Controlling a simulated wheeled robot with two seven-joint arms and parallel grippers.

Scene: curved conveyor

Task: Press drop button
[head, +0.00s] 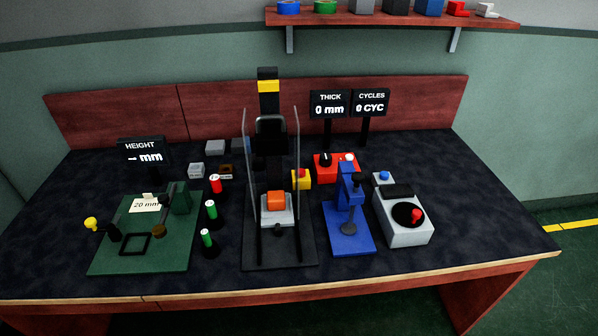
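No button carries a label that I can read as "drop". A yellow box with a red button (301,178) stands just right of the black drop tower (268,110). The tower has clear side guards and an orange block (276,200) on a pale pedestal at its base. A red box (326,174) behind has a black knob and a pale button. A grey box (407,232) at right has a blue button (384,175) and a red knob (416,215) on a black disc. Neither of my grippers is in view.
A green fixture (105,260) with a "20 mm" card is at left. Several small cylinders, including a green-topped one (211,209), stand beside it. A blue press (348,238) stands right of the tower. Displays read HEIGHT (141,151), THICK (330,104) and CYCLES (371,103).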

